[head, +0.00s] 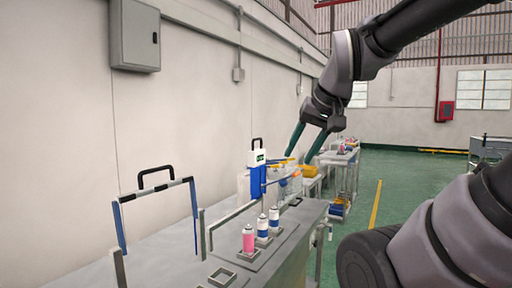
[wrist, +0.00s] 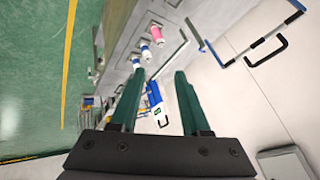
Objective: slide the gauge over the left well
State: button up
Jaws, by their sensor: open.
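What looks like the gauge is a white and blue device (head: 257,172) with a black handle and a small dark display, standing upright at the back of the bench in the head view. It also shows in the wrist view (wrist: 156,104), between my fingers in the picture. My gripper (head: 297,160) is open, fingers pointing down, up and to the right of the device; no contact shows. Square wells line the bench top. The nearest well (head: 222,277) looks empty. A pink can (head: 248,241) and two white-blue cans (head: 262,227) (head: 274,216) stand in others. Which is the left well is unclear.
A blue-legged guard frame (head: 155,190) with a black handle stands at the left of the bench (head: 170,262). A grey rail (head: 232,214) runs behind the cans. The wall is close on the left. Open green floor (head: 400,185) lies right of the bench.

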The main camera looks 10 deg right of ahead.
jog(key=w+d+r+n+g+h, duration=0.1)
jog(key=w+d+n+h, duration=0.3)
jog(key=w, duration=0.7)
jog(key=w+d+n+h, duration=0.25)
jog(key=w+n, duration=0.35)
jog(key=w, duration=0.4)
jog(key=w+d+r+n+g+h, duration=0.1)
jog(key=w+d+n+h, duration=0.3)
jog(key=w, duration=0.7)
jog(key=n+t+h, duration=0.4)
jog(key=n+t, duration=0.4)
jog(key=n, duration=0.7)
send_near(257, 139)
jog(key=x, duration=1.1)
jog(key=shift+w+f, duration=0.1)
jog(key=shift+w, duration=0.4)
grip_shut()
jog(key=shift+m, duration=0.3)
